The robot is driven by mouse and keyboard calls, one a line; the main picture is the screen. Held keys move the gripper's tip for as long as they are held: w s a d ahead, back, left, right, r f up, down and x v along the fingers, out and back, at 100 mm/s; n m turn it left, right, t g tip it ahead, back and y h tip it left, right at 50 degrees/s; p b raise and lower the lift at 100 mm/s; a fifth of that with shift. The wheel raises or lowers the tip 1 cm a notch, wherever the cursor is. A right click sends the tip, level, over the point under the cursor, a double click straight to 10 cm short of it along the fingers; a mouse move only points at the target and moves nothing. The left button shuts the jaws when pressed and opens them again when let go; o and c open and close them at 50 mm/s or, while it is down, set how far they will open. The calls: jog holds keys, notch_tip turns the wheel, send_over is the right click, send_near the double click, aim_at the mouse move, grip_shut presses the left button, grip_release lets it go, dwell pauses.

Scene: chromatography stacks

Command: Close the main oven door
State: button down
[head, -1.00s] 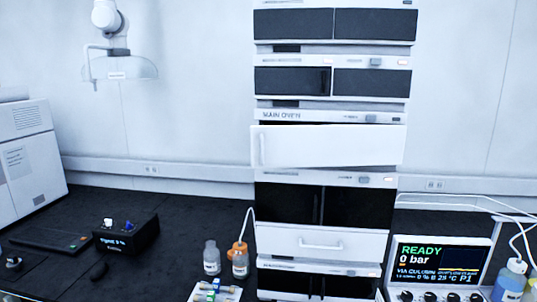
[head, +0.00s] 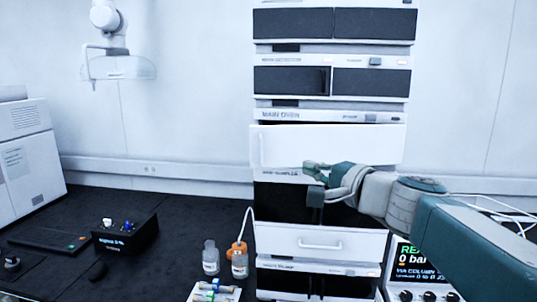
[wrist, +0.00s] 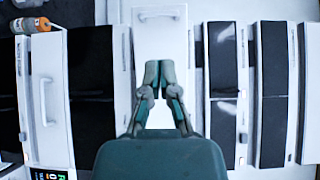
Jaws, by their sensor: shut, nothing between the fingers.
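The main oven door (head: 290,144) is a white panel under the "MAIN OVEN" label in the head view. It stands out from the stack, with a dark gap along its top edge, so it looks ajar. Its handle (head: 262,150) is near the left edge. My gripper (head: 311,170) is in front of the stack, at the door's lower edge in the picture. In the wrist view my gripper (wrist: 159,68) is shut and empty, over the white door panel (wrist: 160,45), whose handle (wrist: 160,15) shows at the top. I cannot tell whether the fingertips touch the door.
A lower white drawer front (head: 300,242) with a handle is below the oven. Bottles (head: 210,258) and a vial tray (head: 214,291) stand at the stack's lower left. A display unit (head: 408,262) is at lower right, partly behind my arm.

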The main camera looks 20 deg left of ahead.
aim_at(262, 152)
jog(key=x, duration=1.3)
jog(key=shift+w+a, duration=0.15)
jog(key=shift+a, duration=0.05)
